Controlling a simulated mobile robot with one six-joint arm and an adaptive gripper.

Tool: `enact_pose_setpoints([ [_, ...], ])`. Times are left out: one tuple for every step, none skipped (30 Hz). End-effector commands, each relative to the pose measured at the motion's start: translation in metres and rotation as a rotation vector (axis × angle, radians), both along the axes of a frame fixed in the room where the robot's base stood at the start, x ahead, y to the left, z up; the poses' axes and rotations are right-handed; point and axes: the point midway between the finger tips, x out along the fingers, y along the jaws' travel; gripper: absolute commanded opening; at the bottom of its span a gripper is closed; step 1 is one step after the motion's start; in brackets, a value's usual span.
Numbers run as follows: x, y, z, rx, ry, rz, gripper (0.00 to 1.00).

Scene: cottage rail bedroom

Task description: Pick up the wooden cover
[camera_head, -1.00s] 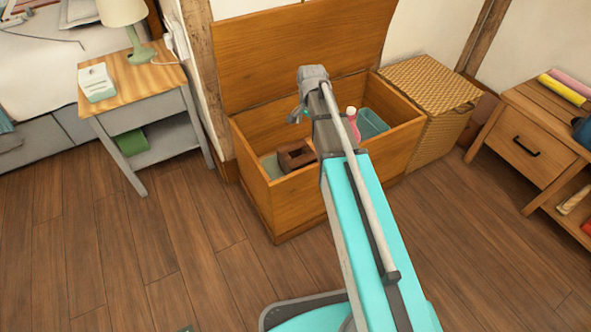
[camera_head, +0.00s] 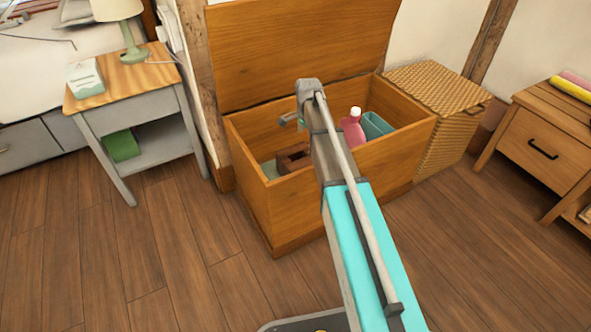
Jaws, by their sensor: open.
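A dark brown wooden box-shaped piece (camera_head: 291,158), which looks like the wooden cover, lies inside the open wooden chest (camera_head: 265,195), near its left end. A dark opening shows in it, and its right side is partly hidden by my arm. My gripper (camera_head: 288,119) shows only as a small grey part left of the arm's end, above the chest's inside. It is open and appears apart from the cover, above it in the picture.
A pink bottle (camera_head: 353,128) and a teal bin (camera_head: 375,125) stand in the chest's right part. The raised lid (camera_head: 300,45) is behind. A wicker basket (camera_head: 440,95) stands right, a nightstand (camera_head: 125,85) left. Floor in front is clear.

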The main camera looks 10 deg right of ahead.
Motion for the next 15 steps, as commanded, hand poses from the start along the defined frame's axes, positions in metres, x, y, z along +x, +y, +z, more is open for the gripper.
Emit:
enact_pose_setpoints([
  [0.0002, -0.0002, 0.0, 0.0, 0.0, -0.001, 1.0],
  [0.0001, -0.0002, 0.0003, 0.0, 0.0, -0.001, 1.0],
  [0.0, -0.0003, 0.0005, 0.0, 0.0, -0.001, 1.0],
  [-0.0001, -0.0003, 0.0005, 0.0, 0.0, -0.001, 1.0],
  [-0.0001, -0.0003, 0.0005, 0.0, 0.0, -0.001, 1.0],
  [-0.0001, -0.0003, 0.0005, 0.0, 0.0, -0.001, 1.0],
  [-0.0002, -0.0005, 0.0005, 0.0, 0.0, -0.001, 1.0],
  [-0.0002, -0.0005, 0.0005, 0.0, 0.0, -0.001, 1.0],
  [-0.0001, -0.0006, 0.0002, 0.0, 0.0, -0.001, 1.0],
  [-0.0001, -0.0006, -0.0003, 0.0, 0.0, -0.001, 1.0],
  [-0.0002, -0.0006, -0.0009, 0.0, 0.0, 0.0, 1.0],
  [-0.0001, -0.0006, -0.002, 0.0, 0.0, 0.0, 1.0],
  [-0.0002, -0.0006, -0.003, 0.0, 0.0, 0.0, 1.0],
  [-0.0002, -0.0007, -0.0043, 0.0, 0.0, 0.0, 1.0],
  [-0.0002, -0.0007, -0.0064, 0.0, 0.0, -0.001, 1.0],
])
